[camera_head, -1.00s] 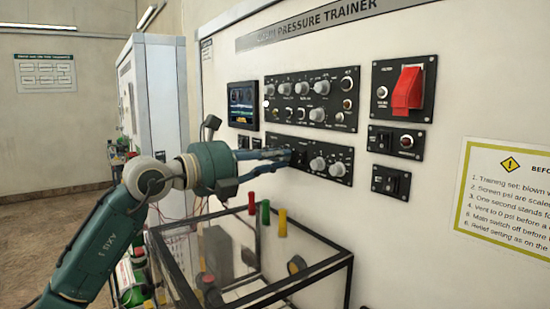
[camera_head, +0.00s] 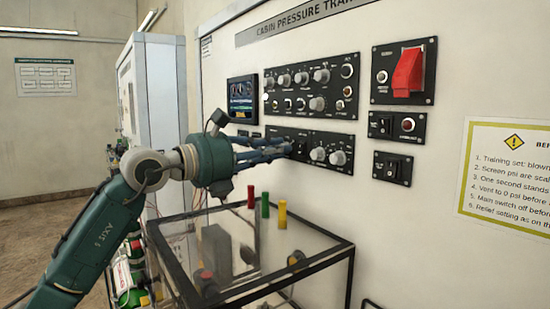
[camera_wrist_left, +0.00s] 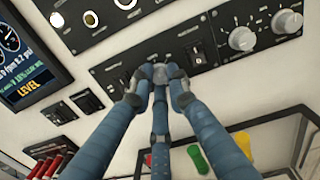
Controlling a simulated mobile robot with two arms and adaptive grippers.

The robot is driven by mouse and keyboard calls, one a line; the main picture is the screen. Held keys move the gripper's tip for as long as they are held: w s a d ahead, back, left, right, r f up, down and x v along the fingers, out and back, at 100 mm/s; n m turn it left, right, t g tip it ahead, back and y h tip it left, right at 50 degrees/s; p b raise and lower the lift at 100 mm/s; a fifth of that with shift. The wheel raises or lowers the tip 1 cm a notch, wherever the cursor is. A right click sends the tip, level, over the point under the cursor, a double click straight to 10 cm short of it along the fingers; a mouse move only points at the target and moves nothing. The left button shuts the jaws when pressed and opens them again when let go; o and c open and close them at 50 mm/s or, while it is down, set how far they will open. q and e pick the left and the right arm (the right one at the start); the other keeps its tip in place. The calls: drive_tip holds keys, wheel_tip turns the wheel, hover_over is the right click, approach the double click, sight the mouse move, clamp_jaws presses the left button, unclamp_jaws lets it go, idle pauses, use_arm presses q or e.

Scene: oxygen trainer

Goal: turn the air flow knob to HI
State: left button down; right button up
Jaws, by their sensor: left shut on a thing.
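The lower black control panel (camera_head: 330,163) is on the white trainer wall, with a row of knobs and switches. My left gripper (camera_head: 287,149) reaches its left part from the left. In the left wrist view, the blue fingers of my left gripper (camera_wrist_left: 159,88) are shut around a small grey knob (camera_wrist_left: 160,71) on that panel. The fingers hide most of the knob, and I cannot read its label or setting. Two larger grey knobs (camera_head: 318,154) (camera_head: 336,158) sit to its right, untouched. My right gripper is not in view.
The upper panel (camera_head: 311,88) with several knobs is just above. A small screen (camera_head: 242,98) is at left. A red switch cover (camera_head: 408,73) is at right. A clear-topped, black-framed case (camera_head: 300,262) stands below the arm, with coloured cylinders (camera_head: 265,205) above it.

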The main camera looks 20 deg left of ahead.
use_arm(q)
drive_tip(key=m+b, duration=0.1)
drive_tip(key=m, duration=0.3)
drive_tip(key=shift+f+b, duration=0.1)
drive_tip(key=shift+b, duration=0.2)
drive_tip(key=shift+m, duration=0.4)
drive_tip(key=c, duration=1.7)
unclamp_jaws()
drive_tip(key=v, duration=1.2)
drive_tip(key=shift+a, duration=0.15)
